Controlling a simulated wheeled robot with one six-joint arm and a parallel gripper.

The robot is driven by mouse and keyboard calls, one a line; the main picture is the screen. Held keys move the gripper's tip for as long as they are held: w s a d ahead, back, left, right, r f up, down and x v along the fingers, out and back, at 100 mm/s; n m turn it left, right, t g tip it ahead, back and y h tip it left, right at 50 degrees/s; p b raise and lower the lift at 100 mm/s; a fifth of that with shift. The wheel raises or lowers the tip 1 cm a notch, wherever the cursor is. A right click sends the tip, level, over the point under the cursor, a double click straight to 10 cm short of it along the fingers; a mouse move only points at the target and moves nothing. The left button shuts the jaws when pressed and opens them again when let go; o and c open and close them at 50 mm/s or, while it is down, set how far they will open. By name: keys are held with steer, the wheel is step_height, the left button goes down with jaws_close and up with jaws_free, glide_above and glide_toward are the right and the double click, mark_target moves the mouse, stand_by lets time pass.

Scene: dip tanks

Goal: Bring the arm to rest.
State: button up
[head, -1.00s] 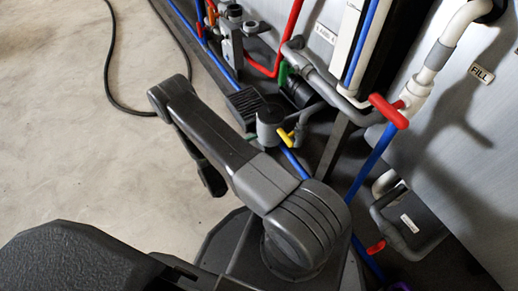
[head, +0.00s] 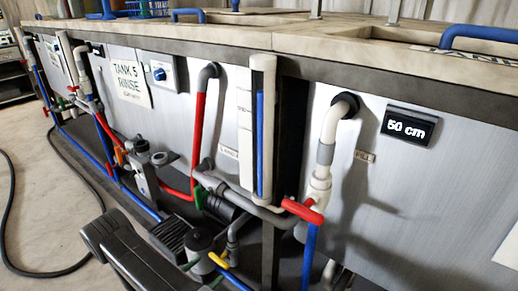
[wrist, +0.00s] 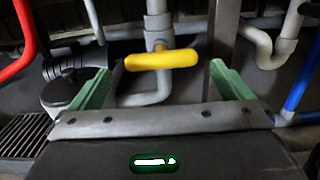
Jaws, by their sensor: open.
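My gripper (wrist: 160,70) is open, with its two green fingers apart in the wrist view. A yellow valve handle (wrist: 162,60) shows between and beyond the fingertips, crosswise to its grey pipe. Neither finger visibly touches it, and nothing is held. In the head view my dark arm is at the bottom left, with the yellow handle (head: 219,260) just to its right.
A red valve handle (head: 302,211), a blue pipe (head: 310,255) and a black pump (head: 225,206) stand close to my arm. The tank front (head: 420,190) rises behind with a "50 cm" display (head: 409,126). A black hose (head: 12,215) lies on open floor at left.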

mark_target(216, 262)
steer(key=shift+b+x, duration=0.85)
steer(key=shift+x, duration=3.3)
steer(key=shift+s+a, duration=0.1)
steer(key=p+v, duration=0.3)
steer(key=v, duration=1.1)
steer(key=b+x, duration=0.3)
steer(key=x, duration=1)
steer(key=shift+w+d+f, duration=0.1)
steer(key=shift+w+d, duration=0.35)
steer(key=shift+w, duration=0.1)
steer(key=shift+a+r+n+p, duration=0.15)
steer(key=shift+n+p, duration=0.3)
steer(key=shift+n, duration=0.45)
steer(key=n+p, duration=0.2)
steer(key=n, duration=0.2)
steer(key=shift+n, duration=0.3)
steer(key=shift+s+a, duration=0.15)
steer(key=shift+a, duration=0.05)
steer(key=shift+v, duration=1.15)
